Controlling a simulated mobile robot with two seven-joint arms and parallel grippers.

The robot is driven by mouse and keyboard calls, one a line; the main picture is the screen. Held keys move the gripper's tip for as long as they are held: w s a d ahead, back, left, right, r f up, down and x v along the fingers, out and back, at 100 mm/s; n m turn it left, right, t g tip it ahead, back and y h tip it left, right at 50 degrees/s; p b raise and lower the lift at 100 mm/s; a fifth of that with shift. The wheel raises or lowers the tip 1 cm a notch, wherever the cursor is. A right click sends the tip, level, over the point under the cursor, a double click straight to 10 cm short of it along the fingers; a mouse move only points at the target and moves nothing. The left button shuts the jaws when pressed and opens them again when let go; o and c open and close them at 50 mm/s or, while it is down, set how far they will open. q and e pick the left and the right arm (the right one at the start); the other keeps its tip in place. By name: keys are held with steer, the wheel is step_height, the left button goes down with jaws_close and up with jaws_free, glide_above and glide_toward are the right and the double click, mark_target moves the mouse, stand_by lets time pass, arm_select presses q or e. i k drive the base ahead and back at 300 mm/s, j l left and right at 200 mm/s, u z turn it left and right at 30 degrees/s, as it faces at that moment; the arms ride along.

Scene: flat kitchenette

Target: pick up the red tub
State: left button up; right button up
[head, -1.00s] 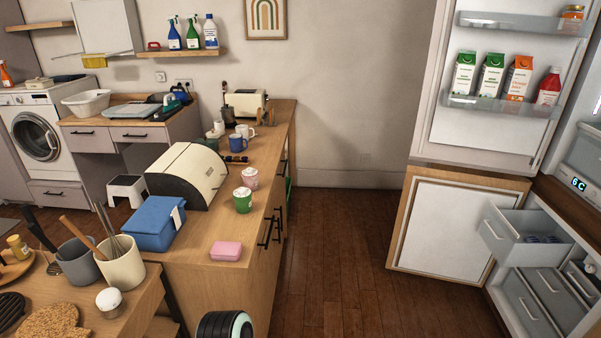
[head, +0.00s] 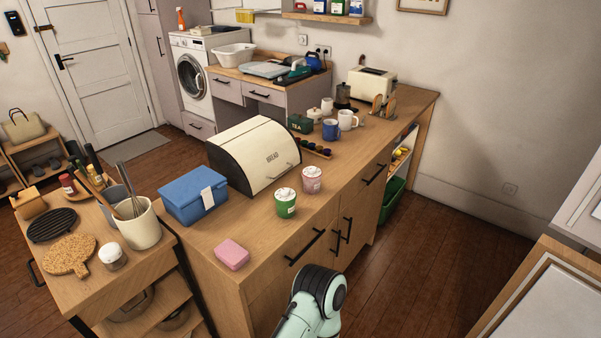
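I cannot make out a clearly red tub in the head view. Two small tubs with whitish tops stand upright side by side near the counter's right edge: a green tub (head: 286,203) with a pale label, and a pink tub (head: 312,180) just behind and right of it. Neither is touched by me. A mint and black link of my arm shows at the bottom middle, in front of the cabinet. Neither of my grippers is in view.
On the counter (head: 215,222) are a pink box (head: 232,254), a blue box (head: 193,194), a bread bin (head: 254,155), mugs and a toaster (head: 371,86). A lower table at left holds a utensil crock (head: 139,224). Floor right of the cabinet is clear.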

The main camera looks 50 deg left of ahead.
mark_target(311, 182)
steer(key=i+u, duration=0.25)
steer(key=u, duration=0.25)
steer(key=i+l+u, duration=0.15)
steer(key=u, duration=0.35)
steer(key=i+l+u, duration=0.25)
steer(key=u, duration=0.2)
steer(key=i+l+u, duration=0.15)
steer(key=u, duration=0.3)
steer(key=i+l+u, duration=0.25)
steer(key=u, duration=0.2)
steer(key=i+l+u, duration=0.1)
steer(key=l+u, duration=0.3)
steer(key=i+l+u, duration=0.1)
steer(key=l+u, duration=0.4)
steer(key=i+l+u, duration=0.1)
steer(key=l+u, duration=0.35)
steer(key=j, duration=0.1)
